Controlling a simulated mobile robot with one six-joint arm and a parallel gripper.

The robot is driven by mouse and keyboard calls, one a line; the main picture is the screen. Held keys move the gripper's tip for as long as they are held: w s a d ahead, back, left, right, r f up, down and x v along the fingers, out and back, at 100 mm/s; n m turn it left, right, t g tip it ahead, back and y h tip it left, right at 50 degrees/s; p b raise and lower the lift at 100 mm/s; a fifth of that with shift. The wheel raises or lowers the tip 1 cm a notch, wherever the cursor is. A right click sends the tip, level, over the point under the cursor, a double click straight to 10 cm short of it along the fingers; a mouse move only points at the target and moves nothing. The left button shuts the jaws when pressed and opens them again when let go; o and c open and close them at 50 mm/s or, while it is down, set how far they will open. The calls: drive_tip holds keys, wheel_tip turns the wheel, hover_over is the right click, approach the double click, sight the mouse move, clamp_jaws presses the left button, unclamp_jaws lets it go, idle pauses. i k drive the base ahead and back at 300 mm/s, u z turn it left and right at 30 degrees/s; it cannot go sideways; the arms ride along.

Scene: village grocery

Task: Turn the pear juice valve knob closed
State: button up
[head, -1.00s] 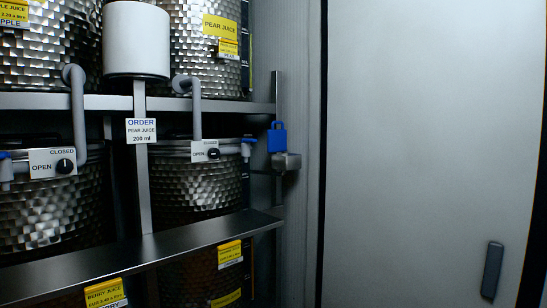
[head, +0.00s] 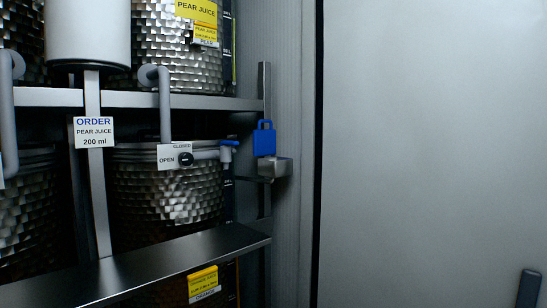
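The pear juice valve knob (head: 186,159) is a small black round knob on a white plate (head: 167,157) marked OPEN at left and CLOSED at top. A grey pipe (head: 164,105) comes down to it from the upper steel tank (head: 178,60), which bears a yellow PEAR JUICE label (head: 197,10). A spout with a blue top (head: 229,143) is right of the knob. The knob's pointer is too small to read surely. My gripper is not in view.
An order sign (head: 94,132) reads pear juice 200 ml. A steel shelf ledge (head: 150,262) runs in front below the valve. A blue padlock-shaped piece (head: 264,139) is above a metal bracket (head: 274,168). A large plain grey panel (head: 430,140) fills the right.

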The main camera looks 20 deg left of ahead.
sight(186, 158)
drive_tip(key=u, duration=0.25)
drive_tip(key=i, duration=1.25)
drive_tip(key=u, duration=0.7)
